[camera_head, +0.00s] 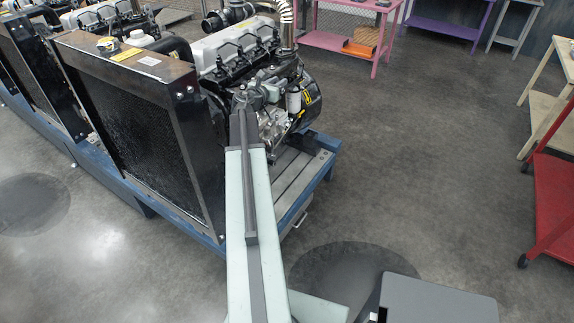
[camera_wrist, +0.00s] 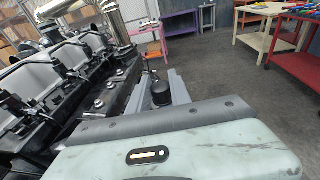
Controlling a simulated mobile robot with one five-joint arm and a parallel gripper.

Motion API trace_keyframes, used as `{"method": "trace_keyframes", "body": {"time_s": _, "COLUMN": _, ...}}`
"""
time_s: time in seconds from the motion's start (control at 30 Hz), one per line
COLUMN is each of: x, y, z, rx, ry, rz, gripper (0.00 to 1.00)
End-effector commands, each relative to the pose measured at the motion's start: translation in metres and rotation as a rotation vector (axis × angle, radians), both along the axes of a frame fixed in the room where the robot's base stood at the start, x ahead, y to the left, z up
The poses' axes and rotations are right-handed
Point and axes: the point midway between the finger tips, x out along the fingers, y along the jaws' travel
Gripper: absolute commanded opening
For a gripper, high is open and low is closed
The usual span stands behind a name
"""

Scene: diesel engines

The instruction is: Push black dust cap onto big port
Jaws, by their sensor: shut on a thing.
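My gripper (camera_wrist: 161,83) is shut on the black dust cap (camera_wrist: 160,95), a small dark cylinder between the two grey fingers in the wrist view. In the head view my arm reaches up to the engine (camera_head: 240,45), and its end is beside the engine's near side. The cap cannot be made out there. In the wrist view the engine (camera_wrist: 88,75) fills the left side, close to my gripper. I cannot make out the big port in either view, nor whether the cap touches anything.
A black radiator (camera_head: 140,120) stands left of my arm, on the blue engine stand (camera_head: 318,160). A pink table (camera_head: 330,40), a purple table (camera_head: 440,25) and a red cart (camera_head: 553,200) stand farther off.

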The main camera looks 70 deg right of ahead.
Motion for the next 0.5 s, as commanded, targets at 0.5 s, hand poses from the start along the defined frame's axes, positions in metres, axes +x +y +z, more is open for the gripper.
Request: {"method": "trace_keyframes", "body": {"time_s": 0.5, "x": -0.027, "y": 0.009, "z": -0.182, "rx": 0.016, "ry": -0.519, "rz": -0.106, "gripper": 0.0}}
